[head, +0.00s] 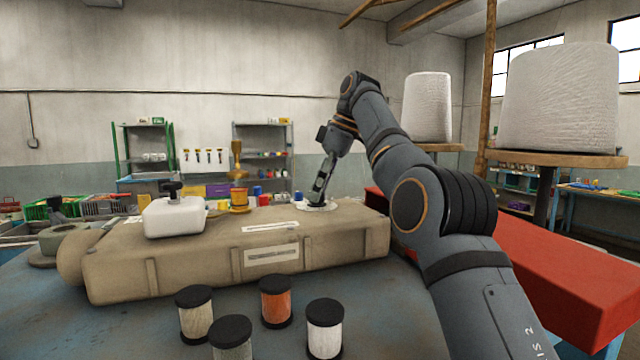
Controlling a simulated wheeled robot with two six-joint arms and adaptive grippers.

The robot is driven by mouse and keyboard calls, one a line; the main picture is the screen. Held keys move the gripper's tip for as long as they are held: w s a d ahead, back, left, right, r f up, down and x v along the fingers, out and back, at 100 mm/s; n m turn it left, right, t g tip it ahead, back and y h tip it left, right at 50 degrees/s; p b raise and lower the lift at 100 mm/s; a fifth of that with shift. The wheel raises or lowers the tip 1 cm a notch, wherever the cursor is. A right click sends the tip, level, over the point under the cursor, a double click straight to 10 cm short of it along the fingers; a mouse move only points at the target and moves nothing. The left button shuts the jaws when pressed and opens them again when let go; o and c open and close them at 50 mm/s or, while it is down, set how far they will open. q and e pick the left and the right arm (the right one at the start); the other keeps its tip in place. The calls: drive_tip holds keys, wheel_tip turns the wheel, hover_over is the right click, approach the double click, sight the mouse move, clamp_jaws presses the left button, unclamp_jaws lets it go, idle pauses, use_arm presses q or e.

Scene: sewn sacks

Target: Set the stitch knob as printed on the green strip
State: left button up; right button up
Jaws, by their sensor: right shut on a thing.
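The beige machine body (200,268) lies across the blue table. A pale round dial plate (330,206) sits on its top near the right end. My right gripper (318,196) reaches down onto this dial and is shut on the stitch knob there. The fingers hide most of the knob, and its setting cannot be read. Whitish label strips show on the machine's top (270,226) and front (272,256), too small to read. I cannot make out a green strip. My left gripper is not in view.
A white block with a dark knob (174,215) and a yellow-brass part (239,197) stand on the machine top. Several dark-capped spools, one orange (275,301), stand in front. A red surface (560,280) lies right; large thread cones (558,100) stand behind.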

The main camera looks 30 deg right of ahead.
drive_tip(key=shift+r+n, duration=0.15)
drive_tip(key=shift+n, duration=0.15)
drive_tip(key=o, duration=1.1)
drive_tip(key=shift+w, duration=0.1)
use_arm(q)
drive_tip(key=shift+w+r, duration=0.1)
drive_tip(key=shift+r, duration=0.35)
use_arm(e)
drive_tip(key=shift+o, duration=0.2)
